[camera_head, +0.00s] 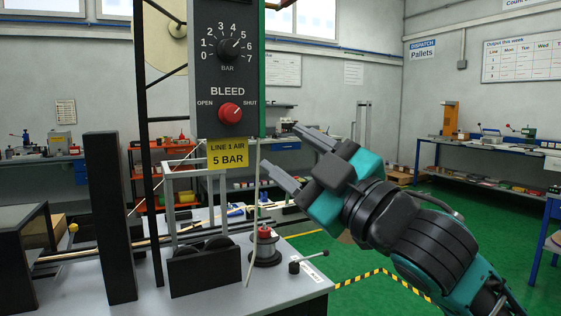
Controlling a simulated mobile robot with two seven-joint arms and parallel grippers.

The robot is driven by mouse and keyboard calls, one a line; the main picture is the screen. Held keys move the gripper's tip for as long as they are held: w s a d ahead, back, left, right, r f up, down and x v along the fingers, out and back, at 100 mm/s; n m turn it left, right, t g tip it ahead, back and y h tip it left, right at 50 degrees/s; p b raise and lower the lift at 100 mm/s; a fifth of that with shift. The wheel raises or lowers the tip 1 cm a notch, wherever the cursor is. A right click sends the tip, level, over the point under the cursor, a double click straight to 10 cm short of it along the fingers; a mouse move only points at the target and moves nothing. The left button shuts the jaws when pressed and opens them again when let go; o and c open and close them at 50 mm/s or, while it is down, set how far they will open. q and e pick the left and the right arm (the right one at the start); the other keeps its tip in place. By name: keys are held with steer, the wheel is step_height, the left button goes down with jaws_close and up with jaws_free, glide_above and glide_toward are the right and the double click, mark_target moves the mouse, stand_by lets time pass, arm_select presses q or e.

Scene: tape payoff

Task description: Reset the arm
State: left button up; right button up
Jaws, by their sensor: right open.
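My right gripper (289,158) comes in from the right on its teal and black arm. Its two grey fingers are apart and empty, pointing up and left, just right of the control panel (207,86). The panel carries a black BAR dial (229,47) numbered 0 to 7, with its pointer near 5. Below it is a red BLEED knob (230,113) marked OPEN on the left and SHUT on the right. A yellow label (228,154) under the panel reads LINE 1 AIR 5 BAR. My left gripper is not in view.
A grey machine table (215,295) stands below the panel, with a black roller block (204,268), a red-topped spool post (265,245) and a small lever (309,262). A black upright (108,215) stands at left. Workbenches line the walls. Green floor is open at right.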

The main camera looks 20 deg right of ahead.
steer(key=w+f+m+g+h+p, duration=0.2)
steer(key=f+m+g, duration=0.15)
steer(key=f, duration=1.15)
steer(key=w+f+m+g+h+p, duration=0.15)
steer(key=f+m, duration=0.25)
steer(key=f, duration=1)
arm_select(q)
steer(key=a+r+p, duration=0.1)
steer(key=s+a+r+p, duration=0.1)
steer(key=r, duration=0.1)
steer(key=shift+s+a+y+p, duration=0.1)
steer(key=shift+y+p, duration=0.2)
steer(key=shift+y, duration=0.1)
arm_select(e)
steer(key=s+a+f+m+g, duration=0.1)
steer(key=s+f+g, duration=0.1)
steer(key=s+f, duration=0.6)
steer(key=s+a+f+m+g+h, duration=0.1)
steer(key=s+f+m+g, duration=0.1)
steer(key=s+f, duration=0.6)
step_height(320, 180, down, 5)
steer(key=shift+a+f+g, duration=0.1)
steer(key=shift+a+g, duration=0.2)
steer(key=shift+g, duration=0.3)
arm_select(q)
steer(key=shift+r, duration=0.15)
arm_select(e)
steer(key=shift+w, duration=0.15)
